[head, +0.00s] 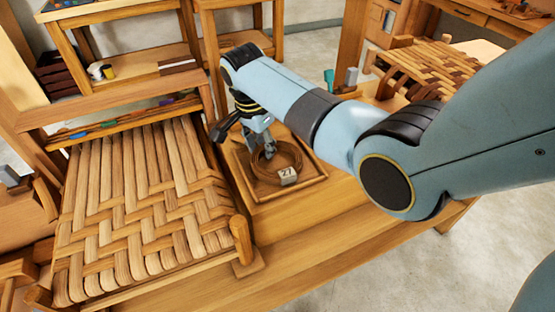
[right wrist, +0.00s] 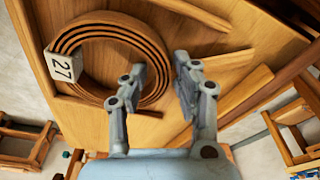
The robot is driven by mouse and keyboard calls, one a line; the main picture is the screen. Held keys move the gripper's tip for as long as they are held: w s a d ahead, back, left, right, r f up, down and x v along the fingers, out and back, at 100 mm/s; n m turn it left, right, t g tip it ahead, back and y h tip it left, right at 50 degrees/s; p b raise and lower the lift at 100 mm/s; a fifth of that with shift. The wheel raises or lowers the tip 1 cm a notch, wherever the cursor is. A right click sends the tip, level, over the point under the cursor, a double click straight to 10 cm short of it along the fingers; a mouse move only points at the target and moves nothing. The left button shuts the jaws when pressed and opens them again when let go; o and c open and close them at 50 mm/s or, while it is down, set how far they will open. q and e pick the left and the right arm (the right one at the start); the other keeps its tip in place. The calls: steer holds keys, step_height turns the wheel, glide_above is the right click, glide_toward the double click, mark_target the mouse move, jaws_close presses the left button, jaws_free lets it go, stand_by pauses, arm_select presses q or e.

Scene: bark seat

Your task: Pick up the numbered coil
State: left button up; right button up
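The numbered coil (head: 268,174) is a brown rolled strip with a pale tag (head: 287,176) reading 27. It lies in a shallow wooden tray (head: 257,195) on the bench. In the right wrist view the coil (right wrist: 92,30) is at the upper left, its tag (right wrist: 62,67) at its left edge. My right gripper (head: 264,150) reaches down over the coil's far side. In the right wrist view its fingers (right wrist: 160,75) are apart, with nothing clearly held between them; the left finger overlaps the coil's right edge. I cannot tell whether it touches. My left gripper is not in view.
A woven bark seat (head: 140,215) stands left of the tray, its corner post close by. A wooden shelf (head: 130,65) with small items rises behind. Another woven seat (head: 425,65) and a teal object (head: 328,77) are at the back right.

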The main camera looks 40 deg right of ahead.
jaws_close()
steer(key=shift+r, duration=0.1)
